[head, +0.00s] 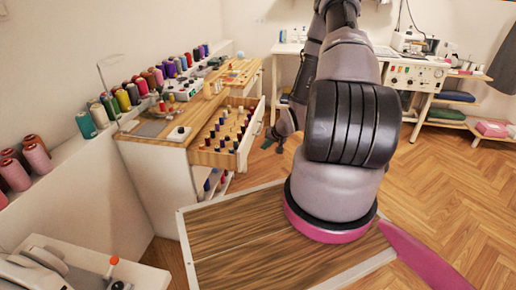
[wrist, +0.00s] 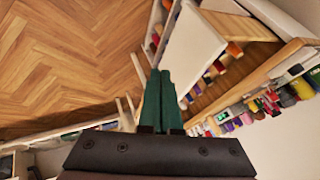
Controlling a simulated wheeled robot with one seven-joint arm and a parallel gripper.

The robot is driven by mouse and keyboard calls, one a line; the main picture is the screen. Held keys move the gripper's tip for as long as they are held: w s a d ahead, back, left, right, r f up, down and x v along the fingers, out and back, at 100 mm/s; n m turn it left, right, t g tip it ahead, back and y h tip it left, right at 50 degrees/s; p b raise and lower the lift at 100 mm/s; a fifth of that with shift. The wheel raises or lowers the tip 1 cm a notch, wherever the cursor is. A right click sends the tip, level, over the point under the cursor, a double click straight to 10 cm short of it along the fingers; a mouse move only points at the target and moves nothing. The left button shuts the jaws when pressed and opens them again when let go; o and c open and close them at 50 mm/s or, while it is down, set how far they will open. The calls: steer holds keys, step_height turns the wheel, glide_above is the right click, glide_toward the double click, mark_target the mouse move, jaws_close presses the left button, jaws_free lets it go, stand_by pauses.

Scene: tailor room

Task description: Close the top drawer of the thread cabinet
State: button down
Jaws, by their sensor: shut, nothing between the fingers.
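The thread cabinet (head: 160,185) stands left of centre in the head view, with a wooden top. Its top drawer (head: 250,136) is pulled out toward the right, with rows of thread spools inside. My gripper (head: 268,142) is beyond the drawer's front, at its right, partly hidden by my arm. In the wrist view my gripper (wrist: 160,74) has its teal fingers together with nothing between them. A white panel (wrist: 193,48), apparently the drawer front, lies just right of the fingertips. I cannot tell whether they touch.
A lower compartment with spools (head: 214,182) shows under the drawer. A low wall carries several spools (head: 85,124) along the left. A white sewing table (head: 413,75) stands at the back right. The wooden floor (head: 450,180) at the right is clear.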

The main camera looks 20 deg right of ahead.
mark_target(245, 156)
steer(key=shift+w+a+f, duration=0.8)
steer(key=shift+w+f, duration=0.3)
steer(key=shift+w, duration=0.05)
steer(key=shift+w+a+f, duration=0.75)
steer(key=shift+w+f, duration=0.4)
steer(key=shift+w, duration=0.05)
steer(key=shift+w+a+f, duration=0.8)
steer(key=shift+w+f, duration=0.3)
steer(key=shift+w, duration=0.05)
steer(key=w+a, duration=0.4)
steer(key=a, duration=0.2)
steer(key=w+a, duration=0.5)
steer(key=a, duration=0.2)
steer(key=w+a, duration=0.4)
steer(key=a, duration=0.3)
steer(key=shift+w, duration=0.25)
steer(key=shift+w+a+r, duration=0.1)
steer(key=shift+a+r, duration=0.05)
steer(key=shift+a, duration=0.1)
